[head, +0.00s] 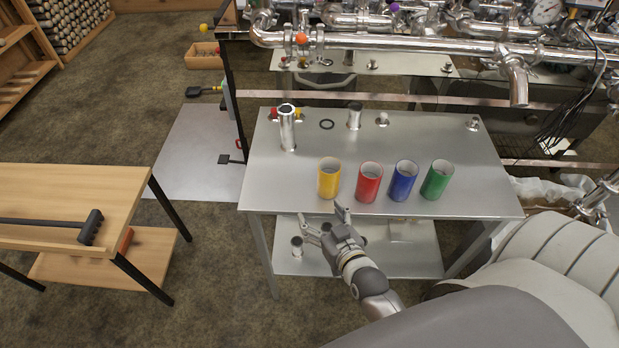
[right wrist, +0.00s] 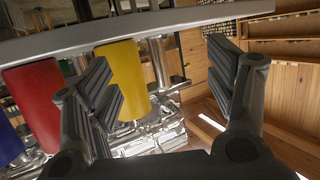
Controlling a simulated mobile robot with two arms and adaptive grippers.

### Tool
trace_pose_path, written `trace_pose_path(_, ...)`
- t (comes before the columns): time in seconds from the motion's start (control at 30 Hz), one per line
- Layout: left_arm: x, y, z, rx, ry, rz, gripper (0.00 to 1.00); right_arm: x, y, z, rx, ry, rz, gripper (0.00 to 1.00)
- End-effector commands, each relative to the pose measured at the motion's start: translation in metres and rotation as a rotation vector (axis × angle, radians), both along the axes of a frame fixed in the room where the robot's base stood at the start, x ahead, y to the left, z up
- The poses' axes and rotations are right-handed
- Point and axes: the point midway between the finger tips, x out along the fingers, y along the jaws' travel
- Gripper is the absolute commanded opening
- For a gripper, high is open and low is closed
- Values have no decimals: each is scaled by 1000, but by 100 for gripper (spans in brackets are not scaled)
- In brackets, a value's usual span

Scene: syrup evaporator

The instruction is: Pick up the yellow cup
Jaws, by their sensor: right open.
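The yellow cup (head: 329,180) stands upright near the front edge of the metal table, at the left end of a row of cups. My right gripper (head: 322,219) is open and empty, just in front of the table edge and below the yellow cup in the picture. In the right wrist view, which looks upside down, the yellow cup (right wrist: 127,75) shows beyond the open gripper (right wrist: 162,88). It appears nearer the left finger, which partly covers it. The gripper and cup look apart. My left gripper is not in view.
Red (head: 369,182), blue (head: 403,181) and green (head: 437,180) cups stand right of the yellow one. A metal cylinder (head: 287,130) stands behind it to the left. The metal table (head: 270,190) has a lower shelf. A wooden table (head: 60,185) stands at left.

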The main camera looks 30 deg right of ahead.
Motion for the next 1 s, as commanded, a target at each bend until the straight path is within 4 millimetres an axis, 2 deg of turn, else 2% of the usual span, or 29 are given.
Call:
trace_pose_path(0.03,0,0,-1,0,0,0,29,-1,-2,-6,1,-9,-13,77)
trace_pose_path(0.27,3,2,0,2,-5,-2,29,-1,-17,-2,-15,-113,-78,77)
trace_pose_path(0.63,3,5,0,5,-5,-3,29,-12,-43,4,-55,-277,-200,77)
trace_pose_path(0.73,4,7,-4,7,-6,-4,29,-3,-47,4,-58,-289,-206,77)
trace_pose_path(1.0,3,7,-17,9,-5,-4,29,35,-58,4,-59,-287,-205,77)
